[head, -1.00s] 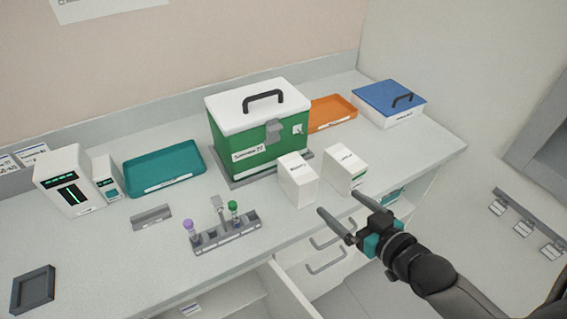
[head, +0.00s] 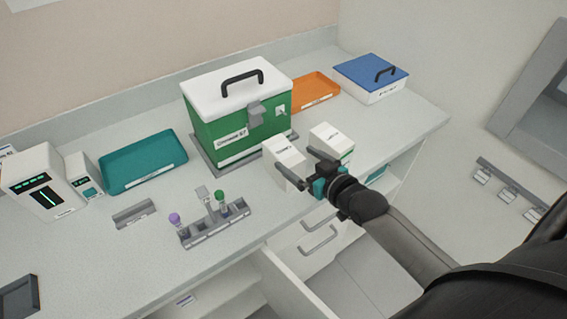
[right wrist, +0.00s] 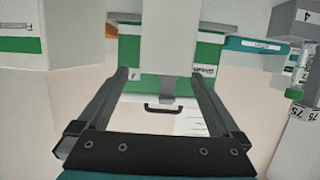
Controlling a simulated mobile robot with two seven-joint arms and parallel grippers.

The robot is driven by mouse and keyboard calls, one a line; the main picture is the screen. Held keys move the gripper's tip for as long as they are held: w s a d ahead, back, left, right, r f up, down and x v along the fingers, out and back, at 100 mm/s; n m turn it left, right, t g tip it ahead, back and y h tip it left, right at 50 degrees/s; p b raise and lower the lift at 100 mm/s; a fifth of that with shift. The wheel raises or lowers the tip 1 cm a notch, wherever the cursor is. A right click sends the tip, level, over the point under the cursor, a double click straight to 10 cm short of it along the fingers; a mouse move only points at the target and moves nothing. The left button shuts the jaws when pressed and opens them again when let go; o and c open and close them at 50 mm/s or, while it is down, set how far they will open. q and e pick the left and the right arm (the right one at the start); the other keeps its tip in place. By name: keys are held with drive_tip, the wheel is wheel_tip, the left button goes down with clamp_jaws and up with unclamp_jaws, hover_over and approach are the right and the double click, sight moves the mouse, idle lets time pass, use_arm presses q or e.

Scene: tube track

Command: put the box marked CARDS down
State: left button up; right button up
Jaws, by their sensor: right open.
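Two white boxes stand upright side by side at the bench's front edge, before the green carrier. Their labels are too small to read in the head view, so I cannot tell which is marked CARDS. My right gripper (head: 293,162) is open, its fingers reaching to either side of the left white box (head: 286,153). In the right wrist view a plain white box face (right wrist: 168,38) shows between the open fingers (right wrist: 158,82). The right white box (head: 332,139) stands just beyond the fingers. My left gripper is not in view.
The green carrier (head: 238,125) with a white lid stands behind the boxes. A tube rack (head: 215,226) is left of the gripper. A teal tray (head: 143,161), an orange tray (head: 316,91) and a blue-lidded box (head: 370,78) lie farther back.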

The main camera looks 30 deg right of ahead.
sight(285, 152)
drive_tip(key=shift+w+a+f, duration=0.1)
drive_tip(key=shift+w, duration=0.35)
drive_tip(key=x, duration=0.4)
drive_tip(key=shift+w+a, duration=0.2)
drive_tip(key=shift+a, duration=0.1)
drive_tip(key=shift+w, duration=0.3)
drive_tip(key=shift+c, duration=0.4)
drive_tip(key=c, duration=1.3)
wheel_tip(285, 152, up, 20)
drive_tip(key=p, duration=0.3)
